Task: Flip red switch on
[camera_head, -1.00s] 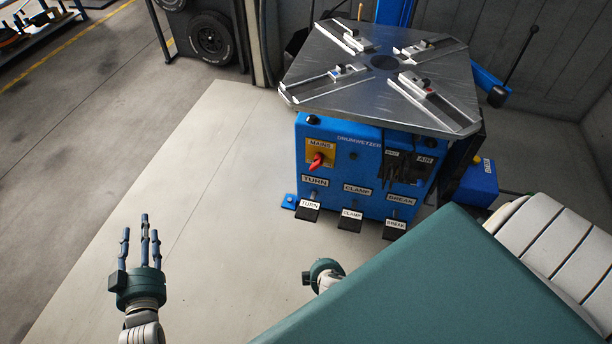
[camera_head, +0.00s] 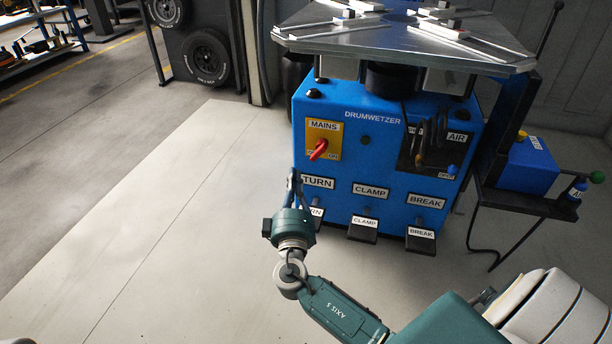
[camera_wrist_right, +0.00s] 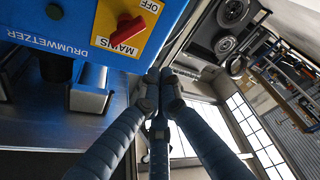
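The red switch (camera_head: 318,149) is a rotary knob on a yellow MAINS plate (camera_head: 323,129) at the upper left of the blue machine's front (camera_head: 365,165). The knob lies diagonally, its lower left end towards the OFF label. In the right wrist view the red switch (camera_wrist_right: 127,30) appears upside down at the top. My right gripper (camera_head: 293,177) is beside the machine's left front edge, lower left of the switch and apart from it. In the wrist view its fingertips (camera_wrist_right: 160,80) are together and empty. My left gripper is not in view.
A metal turntable (camera_head: 400,45) overhangs the front. TURN, CLAMP and BREAK pedals, such as the CLAMP pedal (camera_head: 363,230), stick out low. A blue box (camera_head: 527,165) stands at the right. The floor (camera_head: 170,200) to the left is clear. Tyres (camera_head: 207,58) stand behind.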

